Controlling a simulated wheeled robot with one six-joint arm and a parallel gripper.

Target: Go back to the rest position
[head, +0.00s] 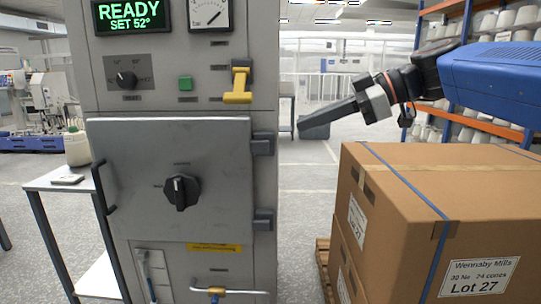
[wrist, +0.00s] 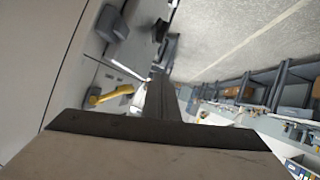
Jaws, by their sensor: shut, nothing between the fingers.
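My gripper (head: 302,128) is shut and empty. It hangs in the air above and left of the cardboard boxes (head: 415,160) and points left toward the gap beside the grey machine (head: 200,110). In the wrist view its shut fingers (wrist: 160,98) stick out at the centre. The machine's panel reads READY, SET 52°, and its door (head: 140,150) with a black knob looks closed. The yellow lever (head: 238,97) on the machine also shows in the wrist view (wrist: 105,96).
The strapped boxes, marked Lot 27, stand on a wooden pallet (head: 322,262) at the right. A small side table (head: 60,182) with a pale jug (head: 77,148) is at the left. Shelves with cones (head: 480,25) stand behind my arm. Floor is clear between machine and boxes.

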